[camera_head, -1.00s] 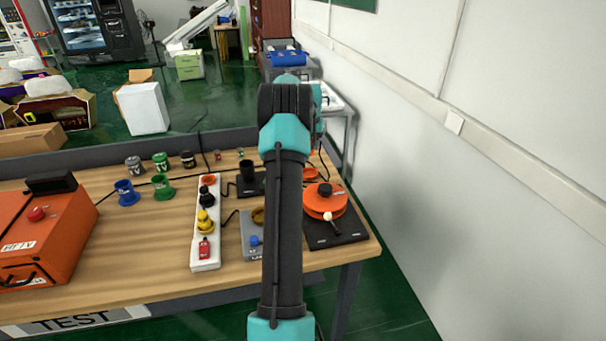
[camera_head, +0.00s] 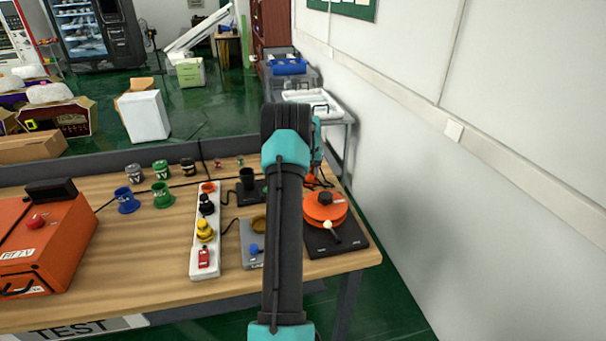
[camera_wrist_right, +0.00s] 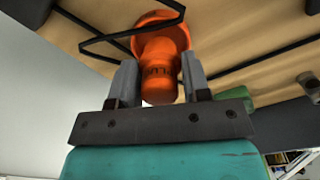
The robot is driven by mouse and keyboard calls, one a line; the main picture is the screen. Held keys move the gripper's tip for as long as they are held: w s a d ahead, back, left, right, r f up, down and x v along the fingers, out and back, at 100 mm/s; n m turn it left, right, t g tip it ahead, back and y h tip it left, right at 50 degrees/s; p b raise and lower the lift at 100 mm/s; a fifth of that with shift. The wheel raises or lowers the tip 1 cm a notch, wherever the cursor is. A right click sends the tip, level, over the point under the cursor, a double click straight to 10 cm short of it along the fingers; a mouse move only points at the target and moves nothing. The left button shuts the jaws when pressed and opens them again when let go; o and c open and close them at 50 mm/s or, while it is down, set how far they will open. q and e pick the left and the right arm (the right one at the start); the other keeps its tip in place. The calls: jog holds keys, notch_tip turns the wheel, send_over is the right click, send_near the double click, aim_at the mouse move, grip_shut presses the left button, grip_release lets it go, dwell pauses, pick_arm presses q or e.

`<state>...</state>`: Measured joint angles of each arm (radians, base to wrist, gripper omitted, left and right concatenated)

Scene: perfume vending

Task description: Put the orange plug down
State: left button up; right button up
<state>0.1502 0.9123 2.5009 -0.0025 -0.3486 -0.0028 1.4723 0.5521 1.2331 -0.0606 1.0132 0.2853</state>
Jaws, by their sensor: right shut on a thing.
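The orange plug (camera_wrist_right: 160,58) sits between the two grey fingers of my right gripper (camera_wrist_right: 158,85) in the right wrist view. The gripper is shut on it around its narrow body, with the wide flared end beyond the fingers, close to the wooden table. I cannot tell whether it touches the table. In the head view my right arm hides most of the gripper, and a small orange patch (camera_head: 311,178) shows just right of the arm near the table's back right. My left gripper is not in view.
A white power strip (camera_head: 195,265) holds yellow (camera_head: 204,230) and black (camera_head: 206,205) plugs. An orange round device (camera_head: 325,208) on a black base (camera_head: 342,245) stands right of my arm. Green (camera_head: 162,196) and blue (camera_head: 127,201) plugs stand left. Bare table lies left of the strip.

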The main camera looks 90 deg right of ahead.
jog(key=shift+f, duration=0.75)
jog(key=shift+f, duration=0.1)
jog(key=o, duration=0.9)
jog(key=shift+o, duration=0.2)
notch_tip(320, 180, up, 12)
jog(key=shift+w+r, duration=0.1)
jog(key=shift+r, duration=0.05)
jog(key=shift+w, duration=0.1)
